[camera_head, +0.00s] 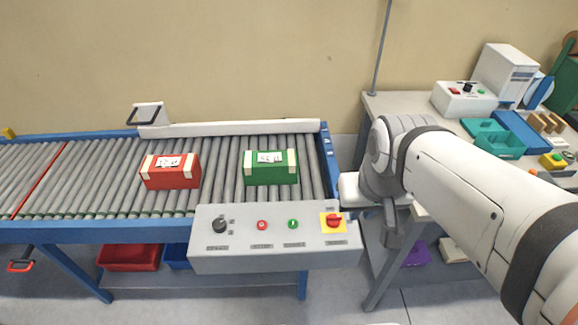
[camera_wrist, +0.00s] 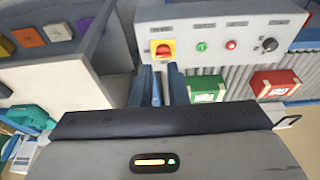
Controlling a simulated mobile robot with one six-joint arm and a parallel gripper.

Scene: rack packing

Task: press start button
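A grey control panel (camera_head: 215,258) stands at the front of the conveyor. It carries a black knob (camera_head: 219,225), a red button (camera_head: 262,225), a green button (camera_head: 293,224) and a red-and-yellow switch (camera_head: 333,221); their labels are too small to read. The wrist view shows the panel (camera_wrist: 215,14) turned round, with the green button (camera_wrist: 202,47) right of the switch (camera_wrist: 162,49). My gripper (camera_wrist: 162,70) has its two fingers close together, a thin gap between them, pointing towards the switch end of the panel. I see no contact with any button.
A red box (camera_head: 170,178) and a green box (camera_head: 270,175) rest on the conveyor rollers (camera_head: 217,180). At right, a workbench (camera_head: 400,103) holds trays, blocks and a device. Red and blue bins (camera_head: 128,262) sit under the conveyor.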

